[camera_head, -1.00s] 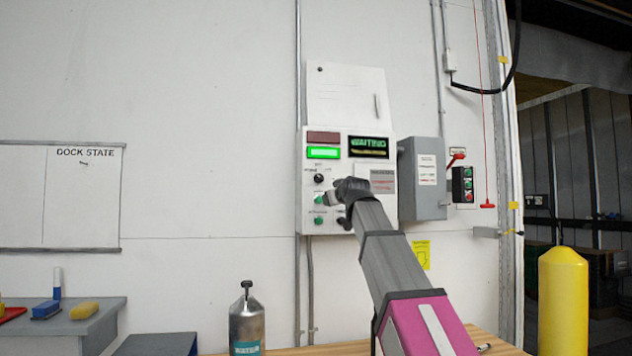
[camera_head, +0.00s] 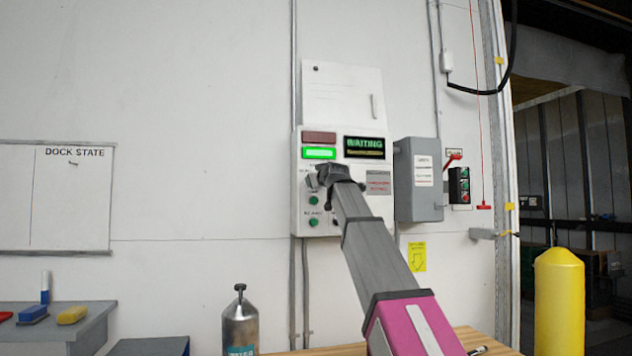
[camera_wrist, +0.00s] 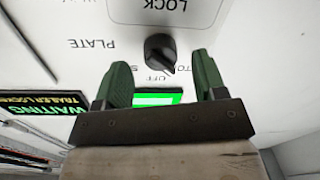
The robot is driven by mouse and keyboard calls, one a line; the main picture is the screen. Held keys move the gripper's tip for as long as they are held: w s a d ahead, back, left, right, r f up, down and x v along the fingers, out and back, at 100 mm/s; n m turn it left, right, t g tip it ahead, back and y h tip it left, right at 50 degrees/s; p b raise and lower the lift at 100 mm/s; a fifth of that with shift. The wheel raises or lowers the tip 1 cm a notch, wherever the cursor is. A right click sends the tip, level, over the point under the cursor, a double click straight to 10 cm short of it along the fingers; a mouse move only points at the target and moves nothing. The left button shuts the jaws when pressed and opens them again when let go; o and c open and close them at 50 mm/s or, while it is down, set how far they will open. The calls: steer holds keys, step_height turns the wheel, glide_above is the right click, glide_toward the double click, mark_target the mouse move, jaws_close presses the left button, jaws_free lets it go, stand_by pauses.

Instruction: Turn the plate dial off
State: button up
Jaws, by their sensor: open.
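The plate dial (camera_wrist: 160,50) is a round black knob on the white control panel, beside the printed word PLATE in the wrist view. OFF is printed at its lower edge there, with partly hidden labels to either side. Its pointer seems to face the lower right, but is hard to read. My gripper (camera_wrist: 163,72) has its two green fingers apart, one on each side below the dial, with nothing between the pads. I cannot tell whether they touch it. In the head view my gripper (camera_head: 323,178) is in front of the panel (camera_head: 304,222) and hides the dial.
A lit green indicator (camera_head: 319,153) and a WAITING display (camera_head: 364,147) are above. A grey box (camera_head: 418,180) with a red lever (camera_head: 452,160) is to the right. A metal bottle (camera_head: 240,322) stands in front, lower left.

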steer(key=shift+x, duration=1.15)
steer(key=c, duration=0.9)
